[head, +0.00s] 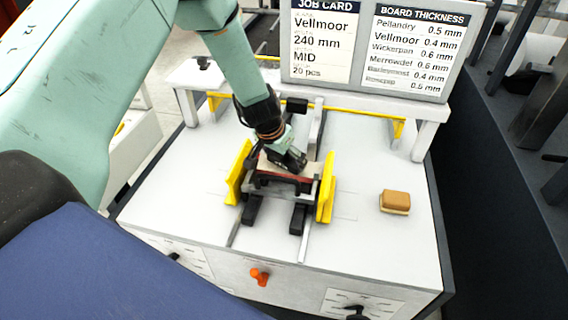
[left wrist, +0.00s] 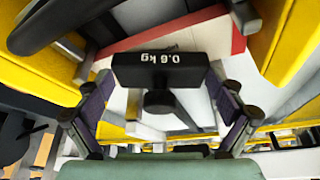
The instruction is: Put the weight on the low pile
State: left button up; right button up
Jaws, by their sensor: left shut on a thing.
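The weight (left wrist: 160,70) is a black block marked 0.6 kg with a short dark knob, in the left wrist view. My left gripper (left wrist: 160,100) has its two fingers on either side of it and is shut on the weight. In the head view this gripper (head: 287,162) is low between two yellow side guides, over a pile (head: 262,163) of pale board with a red edge. The gripper hides most of the pile and the weight there. I cannot tell whether the weight touches the pile. My right gripper is not in view.
Yellow guides (head: 238,172) (head: 326,187) stand close on both sides. A brown and cream block (head: 395,201) lies on the white table (head: 375,245) at the right. An orange knob (head: 260,276) is on the front.

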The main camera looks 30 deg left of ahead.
pick_arm(q)
jog(key=shift+w+d+f, duration=0.1)
jog(key=shift+w+f, duration=0.05)
jog(key=shift+f, duration=0.3)
jog(key=shift+w+f, duration=0.15)
jog(key=shift+w, duration=0.15)
jog(key=shift+s+a, duration=0.15)
jog(key=shift+a, duration=0.15)
jog(key=shift+s+d+f+b, duration=0.1)
jog(key=shift+s+b, duration=0.1)
jog(key=shift+b, duration=0.15)
jog(key=o, duration=1.4)
jog(key=shift+d, duration=0.1)
jog(key=shift+w+f, duration=0.15)
jog(key=shift+w, duration=0.05)
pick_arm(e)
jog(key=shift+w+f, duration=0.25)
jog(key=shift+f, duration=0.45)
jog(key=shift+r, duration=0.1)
